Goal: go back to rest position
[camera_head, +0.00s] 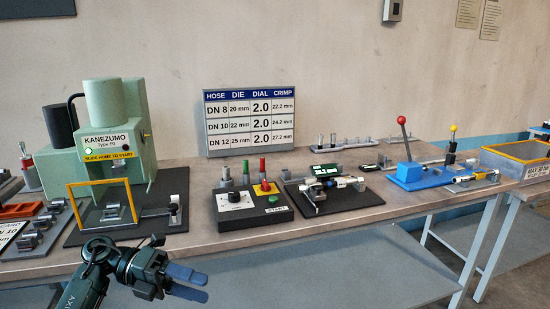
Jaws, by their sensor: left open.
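My left gripper (188,283) comes in from the bottom left of the head view. It is in front of the workbench's front edge and below the bench top. Its two blue fingers are apart with nothing between them, so it is open and empty. The dark green left arm reaches up to it from the lower edge. My right gripper is not in view.
The bench (360,210) carries a green press (128,115) behind the gripper, a black control box (250,209), a black fixture (320,198), and a blue lever tool (420,175). A yellow-rimmed tray (515,160) stands far right. Space in front of the bench looks clear.

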